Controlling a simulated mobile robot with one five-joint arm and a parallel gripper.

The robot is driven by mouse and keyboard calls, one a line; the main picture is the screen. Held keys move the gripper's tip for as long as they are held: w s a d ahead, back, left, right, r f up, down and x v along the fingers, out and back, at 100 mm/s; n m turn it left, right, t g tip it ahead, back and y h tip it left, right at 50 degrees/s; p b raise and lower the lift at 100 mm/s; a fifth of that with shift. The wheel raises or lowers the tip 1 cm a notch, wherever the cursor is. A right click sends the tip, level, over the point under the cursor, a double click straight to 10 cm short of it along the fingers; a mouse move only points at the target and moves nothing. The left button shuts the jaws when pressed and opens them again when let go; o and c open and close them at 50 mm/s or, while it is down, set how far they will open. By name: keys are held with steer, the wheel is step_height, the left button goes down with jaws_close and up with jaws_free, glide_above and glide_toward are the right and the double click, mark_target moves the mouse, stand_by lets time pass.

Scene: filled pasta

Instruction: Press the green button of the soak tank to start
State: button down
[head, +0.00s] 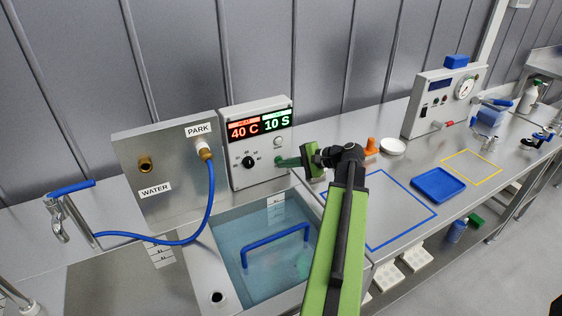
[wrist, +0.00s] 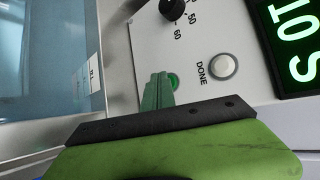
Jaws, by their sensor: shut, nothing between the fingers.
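The soak tank's control panel (head: 240,180) stands behind the water-filled tank (head: 228,222). Its display (head: 258,126) reads 40 C in red and 10 S in green. My gripper (head: 280,162) is shut and empty, its green fingertips at the lower right of the panel face. In the wrist view, the green button (wrist: 174,82) shows partly beside the fingertips (wrist: 157,88), which cover the rest of it. I cannot tell whether they touch it. The round DONE lamp (wrist: 223,67) is pale and looks unlit. A black knob (head: 248,162) sits left of the gripper.
A blue handle (head: 275,247) spans the tank. Left are a steel WATER box (head: 150,165) and a blue hose (head: 209,205). Right are an orange object (head: 371,146), a white dish (head: 392,147), a blue tray (head: 438,184) and a second control box (head: 425,105).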

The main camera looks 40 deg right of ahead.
stand_by(0.4)
steer(key=shift+s+a, duration=0.25)
steer(key=shift+s, duration=0.45)
steer(key=shift+s, duration=0.15)
steer(key=s, duration=0.1)
steer(key=s+a, duration=0.1)
steer(key=s, duration=0.2)
steer(key=shift+s+a, duration=0.25)
stand_by(0.4)
